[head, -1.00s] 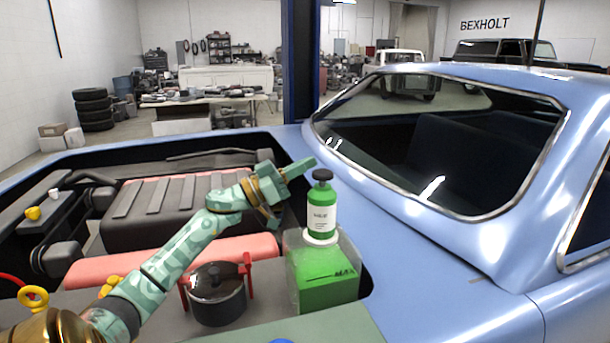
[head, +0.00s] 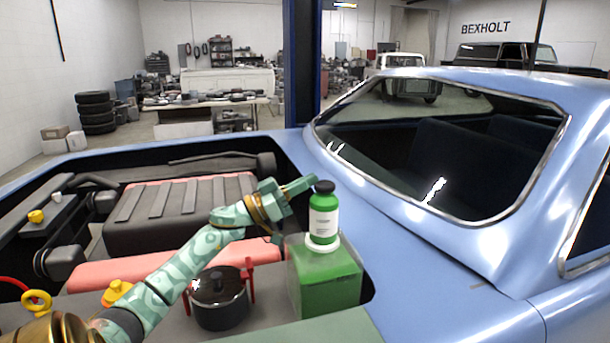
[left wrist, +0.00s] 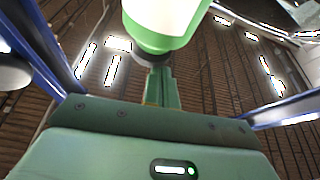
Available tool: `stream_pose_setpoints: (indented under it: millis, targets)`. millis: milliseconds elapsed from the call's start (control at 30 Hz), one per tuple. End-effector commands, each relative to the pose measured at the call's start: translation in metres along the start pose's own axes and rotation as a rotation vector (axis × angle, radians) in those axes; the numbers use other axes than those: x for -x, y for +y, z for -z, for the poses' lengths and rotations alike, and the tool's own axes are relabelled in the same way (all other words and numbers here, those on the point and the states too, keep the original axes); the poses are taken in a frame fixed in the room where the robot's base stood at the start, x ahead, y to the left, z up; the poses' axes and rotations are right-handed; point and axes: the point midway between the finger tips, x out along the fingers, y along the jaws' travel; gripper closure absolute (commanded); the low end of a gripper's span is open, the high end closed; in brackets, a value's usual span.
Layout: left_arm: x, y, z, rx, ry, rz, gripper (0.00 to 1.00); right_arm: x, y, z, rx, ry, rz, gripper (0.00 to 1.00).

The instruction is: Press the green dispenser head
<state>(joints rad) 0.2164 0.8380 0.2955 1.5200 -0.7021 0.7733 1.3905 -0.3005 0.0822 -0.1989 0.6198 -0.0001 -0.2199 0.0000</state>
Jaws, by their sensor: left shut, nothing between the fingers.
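The green dispenser (head: 323,219) is an upright bottle with a white label and a dark head (head: 324,186). It stands on a green box (head: 328,282). The head sits low, close against the bottle's shoulder. My left gripper (head: 311,181) is shut and empty, its fingertips at the head's upper left edge, seemingly touching it. In the left wrist view the dispenser (left wrist: 160,25) shows at the top, with its dark head (left wrist: 150,61) against the tips of my left gripper (left wrist: 160,75). The exact contact is partly hidden. My right gripper is not in view.
A dark pot (head: 219,299) with red handles stands left of the box. The blue car's rear window and body (head: 430,260) lie close on the right. A dark ribbed case (head: 175,215) lies behind my left arm. Open air surrounds the dispenser above.

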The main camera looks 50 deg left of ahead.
Motion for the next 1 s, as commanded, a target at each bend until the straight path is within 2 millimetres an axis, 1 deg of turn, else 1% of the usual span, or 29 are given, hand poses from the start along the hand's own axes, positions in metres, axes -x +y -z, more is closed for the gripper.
stream_pose_setpoints:
  millis: [67, 167, 333, 367, 400, 500, 600, 700, 833, 1000]
  targets:
    - [-0.001, 0.001, 0.002, 0.001, -0.004, 0.001, 1.00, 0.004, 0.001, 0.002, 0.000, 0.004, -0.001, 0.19]
    - [-0.005, 0.002, 0.015, -0.002, -0.002, 0.000, 1.00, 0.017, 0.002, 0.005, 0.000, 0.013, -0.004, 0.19]
    - [-0.016, 0.004, 0.049, -0.004, 0.004, 0.000, 1.00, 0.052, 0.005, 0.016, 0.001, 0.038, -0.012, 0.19]
    - [-0.013, 0.004, 0.049, -0.002, 0.001, 0.001, 1.00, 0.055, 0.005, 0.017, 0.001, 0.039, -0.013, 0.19]
    - [0.003, 0.003, 0.039, 0.002, -0.005, 0.002, 1.00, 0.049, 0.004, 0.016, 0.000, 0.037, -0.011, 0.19]
    - [0.029, 0.003, 0.036, 0.004, -0.006, 0.004, 1.00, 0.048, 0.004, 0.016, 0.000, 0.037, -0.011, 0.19]
    - [0.050, 0.003, 0.037, 0.002, -0.004, 0.002, 1.00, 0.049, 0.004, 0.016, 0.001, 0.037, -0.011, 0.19]
    - [0.067, 0.003, 0.037, 0.000, -0.003, 0.002, 1.00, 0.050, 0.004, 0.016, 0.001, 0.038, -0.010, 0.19]
    - [0.081, 0.003, 0.037, 0.001, -0.001, 0.002, 1.00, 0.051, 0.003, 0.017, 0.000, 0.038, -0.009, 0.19]
    - [0.088, 0.003, 0.038, 0.001, 0.001, 0.001, 1.00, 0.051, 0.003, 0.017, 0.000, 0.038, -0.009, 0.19]
